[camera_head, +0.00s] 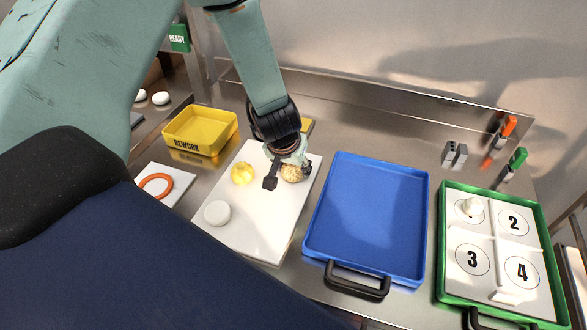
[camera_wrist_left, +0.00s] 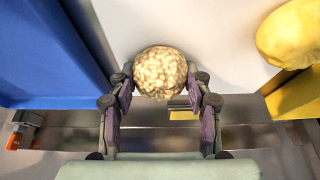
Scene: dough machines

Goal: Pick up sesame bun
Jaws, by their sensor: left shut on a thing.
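The sesame bun (camera_head: 291,173) is round, pale brown and speckled. It is at the upper right of the white board (camera_head: 262,231) in the head view. My left gripper (camera_head: 288,168) comes down over it from above. In the left wrist view the bun (camera_wrist_left: 160,73) sits between the two fingers of my left gripper (camera_wrist_left: 160,88), which are shut on it. I cannot tell whether the bun touches the board. My right gripper is not in view.
On the board lie a yellow bun (camera_head: 242,174) and a white disc (camera_head: 217,213). A yellow REWORK tray (camera_head: 201,146) stands left, and an empty blue tray (camera_head: 366,222) right. A green-rimmed tray with numbered places (camera_head: 444,262) is at far right. An orange ring (camera_head: 155,185) lies left.

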